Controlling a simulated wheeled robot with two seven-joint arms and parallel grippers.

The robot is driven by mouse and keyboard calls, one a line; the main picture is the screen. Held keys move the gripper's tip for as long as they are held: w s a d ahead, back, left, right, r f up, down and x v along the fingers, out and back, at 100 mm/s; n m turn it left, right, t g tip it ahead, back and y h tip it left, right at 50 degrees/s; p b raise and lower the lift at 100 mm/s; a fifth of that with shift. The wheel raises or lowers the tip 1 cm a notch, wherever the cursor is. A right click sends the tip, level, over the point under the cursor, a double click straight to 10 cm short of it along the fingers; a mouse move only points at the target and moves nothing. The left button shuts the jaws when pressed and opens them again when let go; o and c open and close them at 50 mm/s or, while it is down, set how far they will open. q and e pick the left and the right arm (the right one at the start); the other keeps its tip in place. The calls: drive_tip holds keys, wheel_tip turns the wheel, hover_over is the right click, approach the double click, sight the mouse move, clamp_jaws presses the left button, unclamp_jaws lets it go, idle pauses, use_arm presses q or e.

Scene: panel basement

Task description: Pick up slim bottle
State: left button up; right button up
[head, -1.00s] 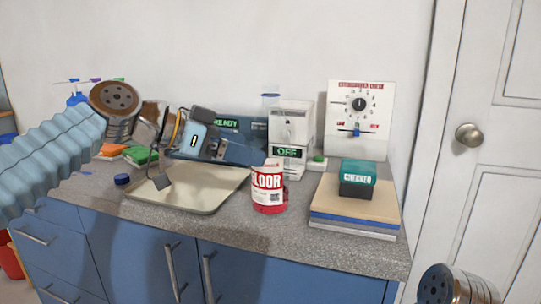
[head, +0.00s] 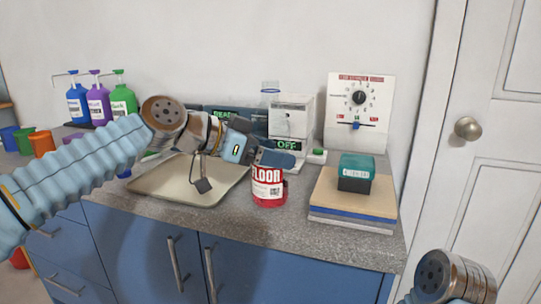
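A clear, narrow bottle with a blue top (head: 270,92) stands at the back of the counter, its lower part hidden behind the white box; it may be the slim bottle, but I cannot tell for sure. A red and white container marked "FLOOR" (head: 268,188) stands upright near the middle of the counter. My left gripper (head: 280,160) hangs at the top of this container and hides its upper end. I cannot tell whether the fingers touch it or how far they are apart. My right gripper is out of view; only part of that arm shows at bottom right.
A beige tray (head: 170,190) lies left of the container. A white box marked "OFF" (head: 290,117) and a dial panel (head: 357,115) stand behind. A teal box (head: 356,173) sits on stacked boards (head: 345,200) at right. Several pump bottles (head: 98,103) stand back left.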

use_arm(q)
drive_tip(key=c, duration=0.4)
drive_tip(key=shift+r, duration=0.1)
drive_tip(key=shift+r, duration=1.05)
drive_tip(key=s+a+r, duration=0.1)
drive_tip(key=r, duration=0.1)
drive_tip(key=s+a+r, duration=0.1)
drive_tip(key=r, duration=0.1)
drive_tip(key=s+a+r, duration=0.1)
drive_tip(key=r, duration=0.1)
drive_tip(key=shift+s+a+r+p, duration=0.15)
drive_tip(key=shift+a+r+p, duration=0.2)
drive_tip(key=shift+r, duration=0.05)
drive_tip(key=b, duration=0.2)
approach(264, 114)
drive_tip(key=shift+s+a+r, duration=0.15)
drive_tip(key=shift+s+r, duration=0.1)
drive_tip(key=shift+s, duration=0.3)
drive_tip(key=shift+s+a+r, duration=0.15)
drive_tip(key=shift+s+r, duration=0.1)
drive_tip(key=shift+s, duration=0.25)
drive_tip(key=shift+s+a+r, duration=0.15)
drive_tip(key=shift+s+r, duration=0.05)
drive_tip(key=shift+s, duration=0.35)
